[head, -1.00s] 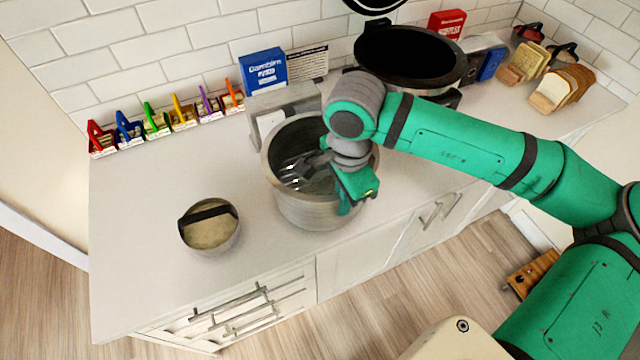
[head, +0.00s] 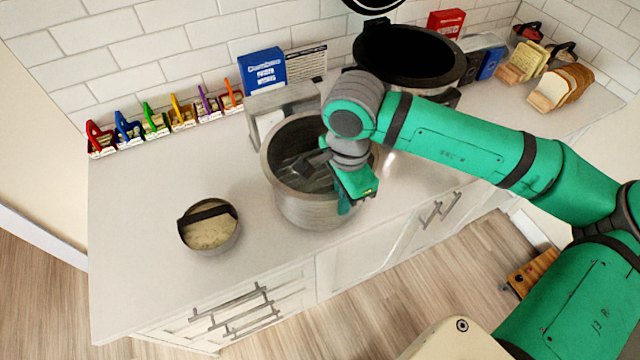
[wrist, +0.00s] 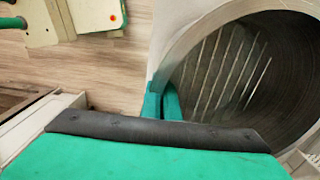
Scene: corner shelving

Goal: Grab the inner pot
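The inner pot (head: 305,210) is a large silver metal pot with an open top, standing upright on the white counter. In the wrist view its ridged inside (wrist: 225,75) fills the right side. My gripper (head: 345,202) is at the pot's right front rim, pointing down. In the wrist view the two green fingers (wrist: 162,106) are close together at the rim, one on the outer side and one on the inner side, with the thin wall between them. The fingertips' contact is partly hidden by the green gripper body.
A dark open cooker (head: 408,58) stands behind my arm. A lidded round container (head: 210,228) is at left on the counter (head: 140,260). A grey scale-like box (head: 280,105) stands close behind the pot. Bread slices (head: 562,88) are at far right. The counter's left front is clear.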

